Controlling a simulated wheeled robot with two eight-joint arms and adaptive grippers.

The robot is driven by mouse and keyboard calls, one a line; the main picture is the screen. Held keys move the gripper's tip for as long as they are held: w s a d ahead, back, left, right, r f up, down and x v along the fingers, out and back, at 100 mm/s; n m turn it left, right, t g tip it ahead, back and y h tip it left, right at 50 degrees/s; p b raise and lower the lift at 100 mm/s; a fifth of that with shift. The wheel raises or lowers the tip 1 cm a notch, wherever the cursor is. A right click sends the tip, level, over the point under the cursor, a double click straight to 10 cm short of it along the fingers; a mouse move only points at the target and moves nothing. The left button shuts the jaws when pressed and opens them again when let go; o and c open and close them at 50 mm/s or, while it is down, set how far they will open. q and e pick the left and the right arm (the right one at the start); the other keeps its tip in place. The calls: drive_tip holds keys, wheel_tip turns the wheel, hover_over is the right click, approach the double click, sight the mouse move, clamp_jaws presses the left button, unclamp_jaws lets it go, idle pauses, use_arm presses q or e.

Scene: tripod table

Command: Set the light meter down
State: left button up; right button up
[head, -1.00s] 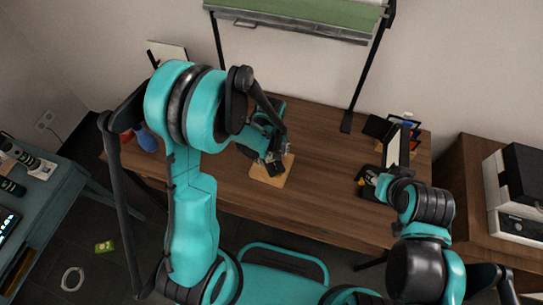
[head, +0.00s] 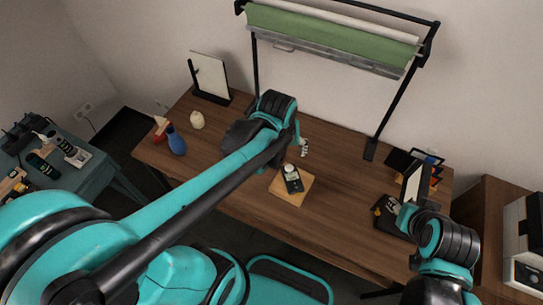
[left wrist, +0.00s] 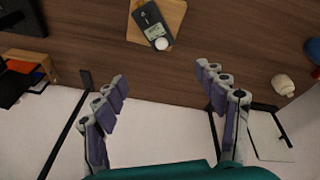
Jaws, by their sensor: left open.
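The light meter (head: 292,180), a dark body with a pale screen and a white dome, lies on a small wooden board (head: 290,199) on the brown table. In the left wrist view the meter (left wrist: 152,27) and the board (left wrist: 176,16) show at the top, clear of the fingers. My left gripper (head: 303,147) is beyond the meter, toward the wall, apart from it. In the left wrist view my left gripper (left wrist: 162,86) is open and empty. My right arm's end is at the table's right side; its fingers cannot be made out.
A blue bottle (head: 176,141), a red bottle (head: 160,128) and a cream object (head: 197,120) stand at the table's left. A frame with a green roll (head: 330,33) rises behind. Black items (head: 391,217) lie near my right arm. The table's front middle is clear.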

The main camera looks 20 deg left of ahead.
use_arm(q)
drive_tip(key=s+a+r+m+t, duration=0.2)
drive_tip(key=s+r+m+t, duration=0.2)
drive_tip(key=s, duration=0.2)
drive_tip(key=shift+s+r, duration=0.4)
drive_tip(key=shift+a, duration=0.1)
wheel_tip(320, 180, down, 3)
drive_tip(key=b, duration=0.2)
drive_tip(key=shift+r+b, duration=0.1)
drive_tip(key=shift+b, duration=0.3)
